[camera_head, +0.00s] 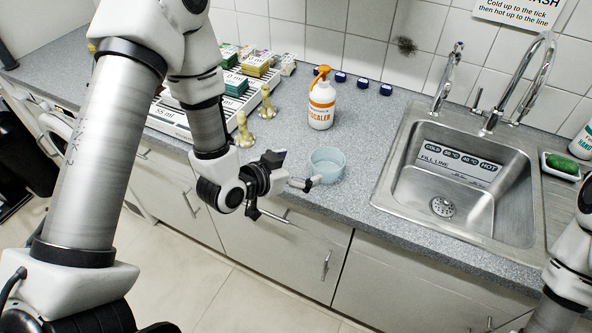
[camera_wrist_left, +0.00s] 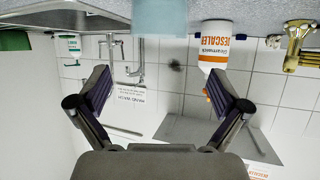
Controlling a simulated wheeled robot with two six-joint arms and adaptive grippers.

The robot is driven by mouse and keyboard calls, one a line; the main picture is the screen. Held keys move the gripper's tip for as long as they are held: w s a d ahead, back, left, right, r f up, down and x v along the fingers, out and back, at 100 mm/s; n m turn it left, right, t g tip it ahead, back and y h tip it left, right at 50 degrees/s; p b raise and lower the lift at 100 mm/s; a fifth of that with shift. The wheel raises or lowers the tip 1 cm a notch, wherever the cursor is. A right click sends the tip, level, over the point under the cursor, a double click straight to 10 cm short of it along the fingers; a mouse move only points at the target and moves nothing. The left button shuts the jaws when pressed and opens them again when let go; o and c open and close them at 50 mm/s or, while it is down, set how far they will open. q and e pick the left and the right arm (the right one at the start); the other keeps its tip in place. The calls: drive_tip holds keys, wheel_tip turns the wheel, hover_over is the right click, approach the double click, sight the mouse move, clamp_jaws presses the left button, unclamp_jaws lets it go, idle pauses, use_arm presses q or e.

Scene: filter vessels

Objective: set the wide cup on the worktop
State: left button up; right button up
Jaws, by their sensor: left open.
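The wide cup (camera_head: 328,168) is pale blue and stands upright on the grey worktop (camera_head: 358,205), close to its front edge. In the left wrist view, which is upside down, the cup (camera_wrist_left: 160,18) shows at the top, cut off by the picture edge. My left gripper (camera_head: 287,172) is beside the cup on its left. Its fingers (camera_wrist_left: 158,100) are spread with nothing between them. I cannot tell whether a fingertip touches the cup. My right gripper is out of view; only part of that arm shows at the right edge.
A white descaler bottle (camera_head: 321,103) with an orange top stands behind the cup. A steel sink (camera_head: 400,150) lies to the right. Brass-coloured fittings (camera_head: 244,130) and a tray (camera_head: 170,122) with boxes are on the left. Small blue caps (camera_head: 362,83) lie near the tiled wall.

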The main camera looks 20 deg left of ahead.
use_arm(q)
drive_tip(key=s+a+f+n+g+y, duration=0.2)
drive_tip(key=s+f+g, duration=0.4)
drive_tip(key=s+f, duration=0.5)
drive_tip(key=s+a+f+n+g+y, duration=0.1)
drive_tip(key=s+f+n+g+y, duration=0.1)
drive_tip(key=s+f+g, duration=0.4)
drive_tip(key=s+f, duration=0.5)
drive_tip(key=s, duration=0.4)
drive_tip(key=shift+s+a+f+n+y, duration=0.2)
drive_tip(key=shift+a+f+n+y, duration=0.1)
drive_tip(key=shift+a+f, duration=0.1)
